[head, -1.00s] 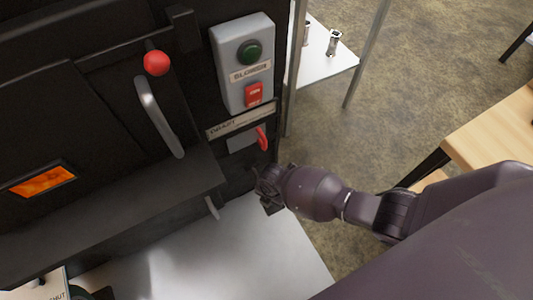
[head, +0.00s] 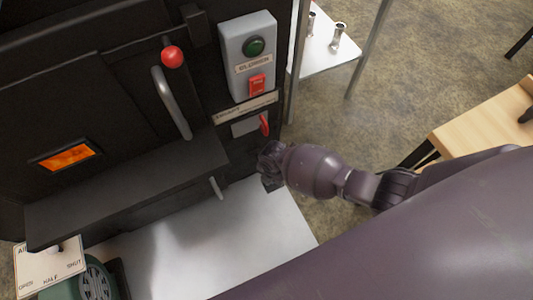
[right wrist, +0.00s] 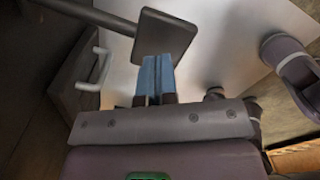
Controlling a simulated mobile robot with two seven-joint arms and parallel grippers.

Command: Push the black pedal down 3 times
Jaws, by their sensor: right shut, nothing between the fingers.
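The black pedal (right wrist: 165,36) shows in the right wrist view as a dark square plate on the end of a dark bar coming from the left. My right gripper (right wrist: 156,62) is shut and empty, its blue fingers overlapping the near edge of the plate. I cannot tell whether they touch it. In the head view my right gripper (head: 270,165) is low at the front right corner of the black evaporator, below the red lever. I cannot clearly make out the pedal there. My left gripper is not in view.
A pale metal sheet (head: 215,250) lies on the floor. A wooden table (head: 480,130) stands at right, with open floor between.

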